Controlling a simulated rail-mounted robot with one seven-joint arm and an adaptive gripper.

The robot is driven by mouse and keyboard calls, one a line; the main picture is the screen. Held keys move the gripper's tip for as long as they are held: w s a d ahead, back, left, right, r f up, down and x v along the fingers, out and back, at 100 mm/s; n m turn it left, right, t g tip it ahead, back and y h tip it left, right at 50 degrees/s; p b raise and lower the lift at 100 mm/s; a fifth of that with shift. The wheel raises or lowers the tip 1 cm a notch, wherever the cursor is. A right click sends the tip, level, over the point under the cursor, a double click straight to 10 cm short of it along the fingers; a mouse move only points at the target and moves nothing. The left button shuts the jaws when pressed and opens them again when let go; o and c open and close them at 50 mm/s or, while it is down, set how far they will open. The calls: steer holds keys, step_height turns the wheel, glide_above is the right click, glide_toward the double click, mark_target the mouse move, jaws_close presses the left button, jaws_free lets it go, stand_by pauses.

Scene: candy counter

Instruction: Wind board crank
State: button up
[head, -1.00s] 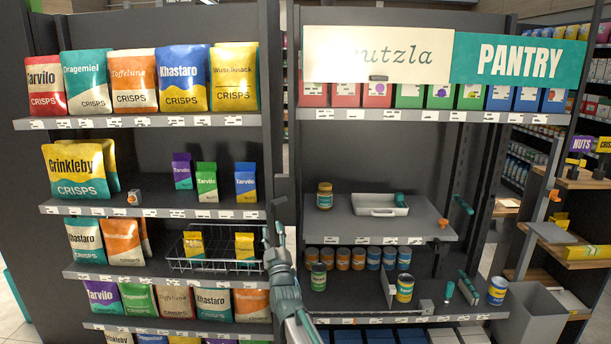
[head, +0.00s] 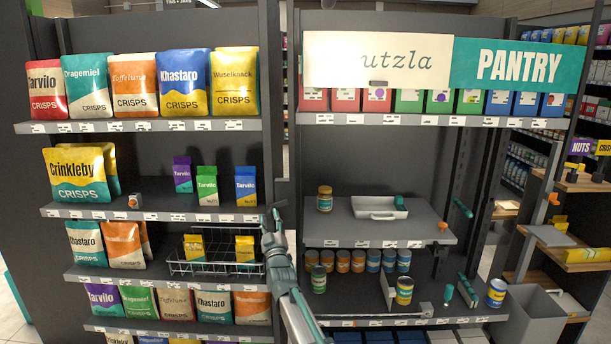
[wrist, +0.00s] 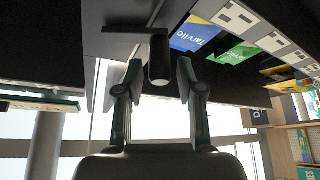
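A dark crank-like bracket with a grey round knob (wrist: 158,66) shows in the wrist view. My gripper (wrist: 159,82) is open there, one finger on each side of the knob; whether they touch it I cannot tell. In the head view my gripper (head: 274,214) is at the dark post between the two shelf units, and I cannot make the crank out separately there. A cream board (head: 376,60) reading "utzla", its first letter unclear, hangs at the top right beside a teal PANTRY sign (head: 510,66).
A wire basket (head: 216,262) with two yellow packs is just left of my gripper. Small Tarvilo cartons (head: 206,182) stand on the shelf above it. At right, a shelf holds a white tray (head: 380,209) and a jar (head: 325,199).

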mark_target(270, 209)
steer(key=c, duration=0.6)
steer(key=shift+o, duration=0.2)
steer(key=shift+a+r, duration=0.25)
steer(key=shift+r, duration=0.9)
steer(key=shift+o, duration=0.2)
steer(key=shift+d+r, duration=0.25)
steer(key=shift+r, duration=0.45)
steer(key=shift+o, duration=0.2)
steer(key=shift+s+r, duration=0.1)
steer(key=shift+o, duration=0.3)
steer(key=shift+d, duration=0.2)
